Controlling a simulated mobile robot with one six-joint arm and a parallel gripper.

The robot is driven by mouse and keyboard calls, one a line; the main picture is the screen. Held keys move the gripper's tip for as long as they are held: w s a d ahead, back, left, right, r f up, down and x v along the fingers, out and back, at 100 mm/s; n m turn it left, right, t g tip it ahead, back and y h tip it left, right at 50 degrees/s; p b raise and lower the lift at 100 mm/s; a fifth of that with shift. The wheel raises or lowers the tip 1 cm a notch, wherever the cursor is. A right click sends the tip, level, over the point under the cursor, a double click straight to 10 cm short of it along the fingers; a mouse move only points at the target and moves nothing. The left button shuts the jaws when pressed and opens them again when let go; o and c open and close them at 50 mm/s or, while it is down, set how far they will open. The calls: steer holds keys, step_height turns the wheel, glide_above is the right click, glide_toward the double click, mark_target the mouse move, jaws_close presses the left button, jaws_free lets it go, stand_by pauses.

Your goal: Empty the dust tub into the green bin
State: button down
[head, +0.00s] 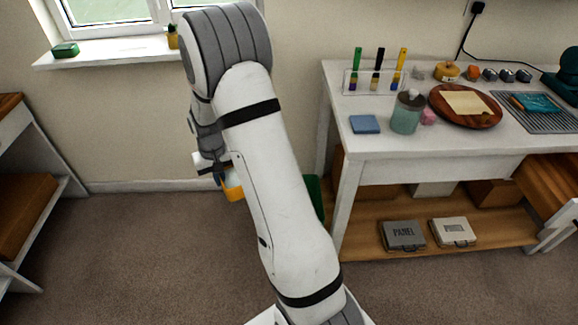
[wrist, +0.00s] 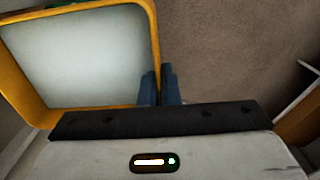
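The dust tub is yellow-orange (head: 234,194), and in the head view it hangs in the air left of my forearm, partly hidden by it. In the wrist view the tub (wrist: 157,40) fills the left side, with a pale grey inside; I cannot tell whether that is dust or the bare bottom. My gripper (wrist: 159,82) has its two blue fingers close together on the tub's right wall. The gripper also shows in the head view (head: 219,178). The green bin (head: 315,196) stands on the floor behind my arm, mostly hidden. A bit of green (wrist: 62,3) shows at the wrist view's top edge.
A white shelf unit (head: 65,190) stands at far left. Carpet (head: 130,245) between is clear.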

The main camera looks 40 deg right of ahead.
steer(key=w+d+f+m, duration=0.3)
steer(key=w+d+f, duration=0.15)
steer(key=d, duration=0.35)
steer(key=w+d+f+m+b, duration=0.1)
steer(key=w+d+f+m, duration=0.2)
steer(key=d+f, duration=0.35)
steer(key=w+d+f+m, duration=0.4)
steer(key=d, duration=0.4)
steer(key=s+d+f+m+t+h+p, duration=0.2)
steer(key=d+f+m+t+h+p, duration=0.1)
steer(key=d, duration=0.7)
step_height(320, 180, down, 2)
steer(key=m+t+p, duration=0.1)
steer(key=p, duration=0.1)
steer(key=shift+d+t+p, duration=0.3)
steer(key=shift+t+p, duration=0.1)
steer(key=b, duration=0.7)
steer(key=shift+r, duration=0.25)
steer(key=t+b, duration=0.1)
steer(key=b, duration=0.7)
steer(key=shift+s+a+h, duration=0.25)
steer(key=shift+s+h, duration=0.05)
steer(key=shift+s, duration=0.05)
steer(key=b, duration=0.7)
steer(key=shift+r+t+h, duration=0.3)
steer(key=shift+t, duration=0.1)
